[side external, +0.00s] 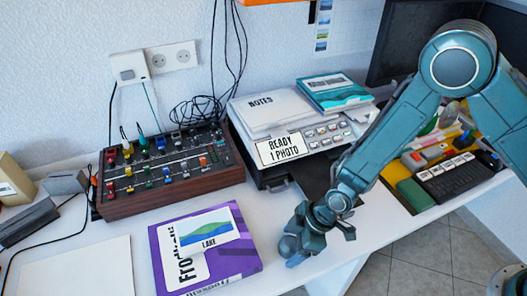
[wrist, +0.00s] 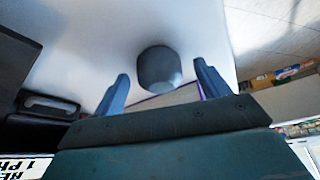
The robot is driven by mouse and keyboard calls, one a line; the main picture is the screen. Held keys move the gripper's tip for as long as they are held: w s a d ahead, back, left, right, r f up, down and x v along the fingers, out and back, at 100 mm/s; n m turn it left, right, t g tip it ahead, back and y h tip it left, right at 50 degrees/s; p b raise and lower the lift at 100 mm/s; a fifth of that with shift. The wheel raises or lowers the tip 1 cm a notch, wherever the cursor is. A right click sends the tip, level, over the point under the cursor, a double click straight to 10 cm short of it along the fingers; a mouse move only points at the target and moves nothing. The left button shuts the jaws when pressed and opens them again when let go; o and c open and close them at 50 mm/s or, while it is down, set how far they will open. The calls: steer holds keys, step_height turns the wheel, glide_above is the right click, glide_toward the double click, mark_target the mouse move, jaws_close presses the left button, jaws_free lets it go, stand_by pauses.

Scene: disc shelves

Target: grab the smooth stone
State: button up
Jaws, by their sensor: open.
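The smooth stone (wrist: 160,68) is a rounded dark grey lump on the white desk in the wrist view. My gripper (wrist: 161,75) is open there, with one blue finger on each side of the picture and the stone ahead between their tips. Clear gaps show between the stone and both fingers. In the side view my gripper (side external: 303,240) is low over the desk's front edge. A rounded grey-blue shape at its left end looks like the stone (side external: 288,246), partly hidden by a finger.
A purple book with a lake card (side external: 240,255) lies just left of the gripper. A printer with notes (side external: 275,110) and a mixer with coloured knobs (side external: 165,170) stand behind. The desk's front edge is close.

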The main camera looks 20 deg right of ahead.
mark_target(293, 242)
steer(key=shift+c, duration=0.4)
steer(key=c, duration=1.1)
steer(key=shift+r, duration=0.2)
step_height(293, 242, up, 20)
steer(key=shift+f, duration=0.15)
stand_by(0.5)
